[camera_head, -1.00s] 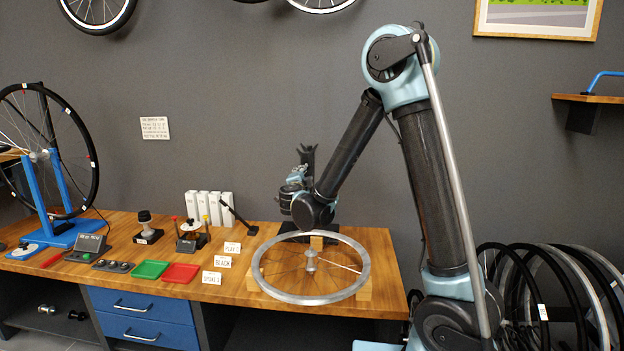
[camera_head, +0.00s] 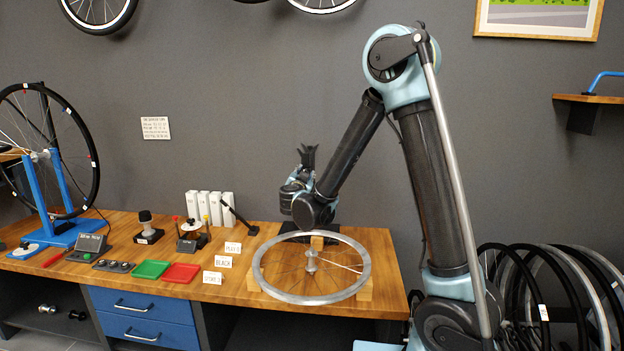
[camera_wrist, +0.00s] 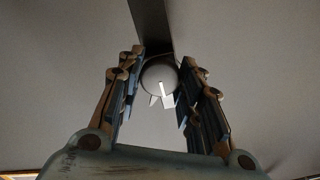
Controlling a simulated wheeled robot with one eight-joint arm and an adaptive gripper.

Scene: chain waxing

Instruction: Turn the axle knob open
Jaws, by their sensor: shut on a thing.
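In the wrist view a round grey knob (camera_wrist: 157,76) with a white mark and pale tabs below it sits at the lower end of a dark bar (camera_wrist: 150,22). My gripper (camera_wrist: 163,62) has its two jointed fingers on either side of the knob, shut on it. In the head view the knob is hidden behind my wrist. A dark forked upright (camera_head: 307,157) shows just above my wrist, and a black base (camera_head: 328,229) shows below it at the back of the bench.
A silver wheel rim (camera_head: 262,285) lies flat on wooden blocks in front of my wrist. White label cards (camera_head: 223,262), green tray (camera_head: 151,269) and red tray (camera_head: 181,273) lie left on the wooden bench (camera_head: 235,292). A black wheel stands in a blue stand (camera_head: 62,184) far left.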

